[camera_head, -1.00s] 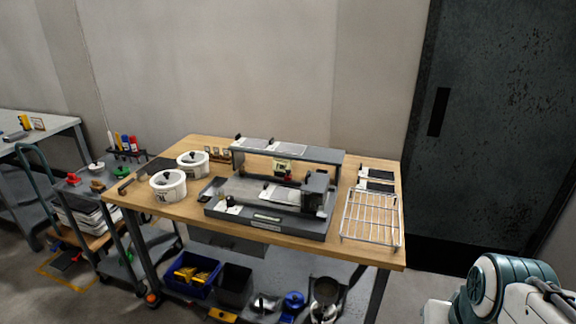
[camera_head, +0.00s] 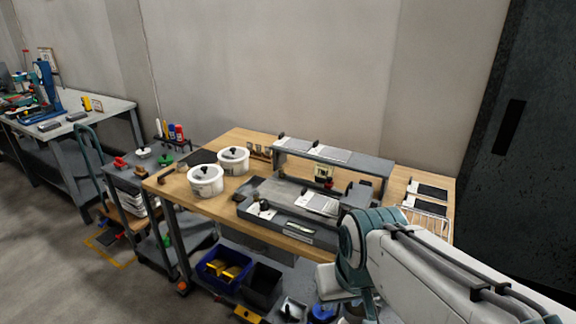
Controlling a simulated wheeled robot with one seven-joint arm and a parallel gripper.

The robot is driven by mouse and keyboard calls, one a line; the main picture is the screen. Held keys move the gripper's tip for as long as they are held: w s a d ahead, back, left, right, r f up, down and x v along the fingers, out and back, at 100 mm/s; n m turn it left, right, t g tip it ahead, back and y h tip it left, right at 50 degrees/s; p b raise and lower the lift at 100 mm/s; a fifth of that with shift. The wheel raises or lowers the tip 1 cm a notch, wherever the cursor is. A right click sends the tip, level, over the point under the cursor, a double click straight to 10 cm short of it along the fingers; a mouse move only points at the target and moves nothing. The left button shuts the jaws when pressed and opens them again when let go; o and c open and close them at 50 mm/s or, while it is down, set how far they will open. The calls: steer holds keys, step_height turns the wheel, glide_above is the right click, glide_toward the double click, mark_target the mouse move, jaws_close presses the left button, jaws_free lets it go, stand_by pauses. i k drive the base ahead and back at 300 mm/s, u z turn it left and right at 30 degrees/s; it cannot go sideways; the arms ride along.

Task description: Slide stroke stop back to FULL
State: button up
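A grey machine with a flat bed (camera_head: 290,222) sits on the wooden workbench (camera_head: 175,189), under a grey raised shelf (camera_head: 370,166). A dark block stands at the right of the bed, partly behind my arm. A small dark knob sits at the bed's left end. I cannot tell which part is the stroke stop, and no FULL mark is readable. My white and teal arm reaches in from the right in front of the bench. The gripper's fingers cannot be made out.
Two white lidded pots (camera_head: 206,181) (camera_head: 233,160) stand on the bench's left. A wire rack (camera_head: 427,222) lies at the right, partly hidden by my arm. A blue bin (camera_head: 224,266) is on the lower shelf. A grey cart (camera_head: 135,182) stands left of the bench.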

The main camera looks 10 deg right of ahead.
mark_target(329, 185)
steer(key=i, duration=1.05)
steer(key=z, duration=0.45)
